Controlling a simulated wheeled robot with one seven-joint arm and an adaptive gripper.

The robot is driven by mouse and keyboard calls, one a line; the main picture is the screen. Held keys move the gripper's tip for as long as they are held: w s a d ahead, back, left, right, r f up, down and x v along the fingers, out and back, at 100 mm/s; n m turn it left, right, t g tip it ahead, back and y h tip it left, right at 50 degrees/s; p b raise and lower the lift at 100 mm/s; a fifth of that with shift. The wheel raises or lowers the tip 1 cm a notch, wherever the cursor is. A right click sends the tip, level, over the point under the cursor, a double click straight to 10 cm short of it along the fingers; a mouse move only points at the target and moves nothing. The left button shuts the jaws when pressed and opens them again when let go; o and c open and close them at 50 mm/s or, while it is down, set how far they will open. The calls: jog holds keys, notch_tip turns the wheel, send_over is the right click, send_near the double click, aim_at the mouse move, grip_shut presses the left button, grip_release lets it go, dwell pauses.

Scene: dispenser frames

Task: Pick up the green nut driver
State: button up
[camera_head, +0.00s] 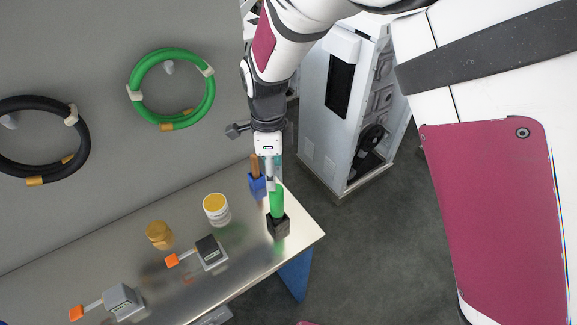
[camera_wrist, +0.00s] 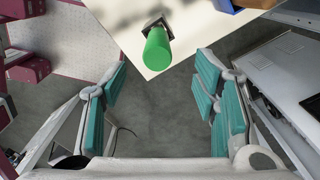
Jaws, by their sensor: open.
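The green nut driver (camera_head: 277,201) stands upright in a small black holder (camera_head: 279,227) near the right end of the metal table. In the wrist view its green handle (camera_wrist: 157,50) shows from above, beyond the fingertips and roughly midway between them. My gripper (camera_head: 270,180) is above and just behind the handle in the head view, close to it. In the wrist view my gripper (camera_wrist: 158,80) is open, with teal finger pads spread wide and nothing between them. The driver's lower part is hidden in the holder.
A blue holder (camera_head: 257,186) with a brown-handled tool stands close behind. A white jar with yellow lid (camera_head: 216,208), an amber jar (camera_head: 160,235) and orange-tipped devices (camera_head: 211,252) stand left on the table (camera_head: 245,250). A white cabinet (camera_head: 340,110) stands beyond the table's right edge.

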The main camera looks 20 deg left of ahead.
aim_at(276, 201)
notch_tip(276, 201, down, 7)
jog(key=shift+r, duration=0.1)
jog(key=f, duration=0.1)
jog(key=f+p, duration=0.1)
jog(key=f, duration=0.2)
jog(key=shift+s+d+f+p, duration=0.15)
jog(key=shift+d+p, duration=0.15)
jog(key=shift+d, duration=0.05)
jog(key=shift+f, duration=0.65)
grip_shut()
